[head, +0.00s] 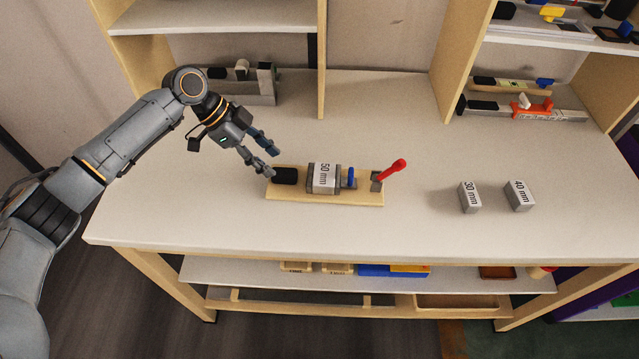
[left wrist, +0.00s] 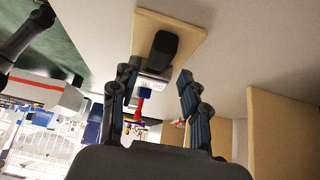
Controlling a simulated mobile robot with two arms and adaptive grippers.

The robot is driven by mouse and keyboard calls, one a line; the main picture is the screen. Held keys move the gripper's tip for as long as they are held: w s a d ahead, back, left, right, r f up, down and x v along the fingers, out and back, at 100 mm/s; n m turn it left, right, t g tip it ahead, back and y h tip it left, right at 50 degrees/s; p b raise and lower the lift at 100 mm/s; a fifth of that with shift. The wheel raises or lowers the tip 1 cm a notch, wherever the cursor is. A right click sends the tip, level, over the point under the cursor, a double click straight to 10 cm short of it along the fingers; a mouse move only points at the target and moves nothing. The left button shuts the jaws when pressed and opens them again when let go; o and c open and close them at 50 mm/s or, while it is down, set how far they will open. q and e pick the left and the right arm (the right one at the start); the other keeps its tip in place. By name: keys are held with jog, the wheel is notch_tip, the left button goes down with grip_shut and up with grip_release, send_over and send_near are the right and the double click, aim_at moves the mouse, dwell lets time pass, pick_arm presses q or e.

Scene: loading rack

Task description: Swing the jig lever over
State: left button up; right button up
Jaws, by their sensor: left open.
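The jig is a light wooden board (head: 330,196) on the table. It carries a black block (head: 285,176) at its left end, a grey block marked 50 mm (head: 322,178), and a small blue piece (head: 351,177). The red jig lever (head: 392,170) is at the right end, tilted up and to the right. My left gripper (head: 274,164) is open and empty, above the black end of the jig, well left of the lever. The left wrist view shows its fingers (left wrist: 155,100) apart, with the black block (left wrist: 162,52) and red lever (left wrist: 139,108) beyond.
Two grey blocks, marked 30 mm (head: 470,197) and 40 mm (head: 519,195), stand to the right of the jig. Shelf uprights and racks with other fixtures (head: 525,107) line the back. The table (head: 230,230) is clear in front of the jig.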

aim_at(283, 171)
pick_arm(q)
jog(key=b+x, duration=0.2)
jog(key=x, duration=0.2)
jog(key=shift+b+x, duration=0.7)
jog(key=shift+x, duration=0.3)
pick_arm(e)
jog(key=shift+d+f, duration=0.25)
jog(key=shift+f, duration=0.4)
jog(key=shift+d+f, duration=0.3)
jog(key=shift+f, duration=0.3)
jog(key=shift+d+f, duration=0.25)
jog(key=shift+f, duration=0.4)
pick_arm(q)
jog(key=shift+r, duration=0.1)
jog(key=c, duration=0.9)
jog(key=o, duration=0.3)
grip_shut()
pick_arm(e)
jog(key=shift+a, duration=0.3)
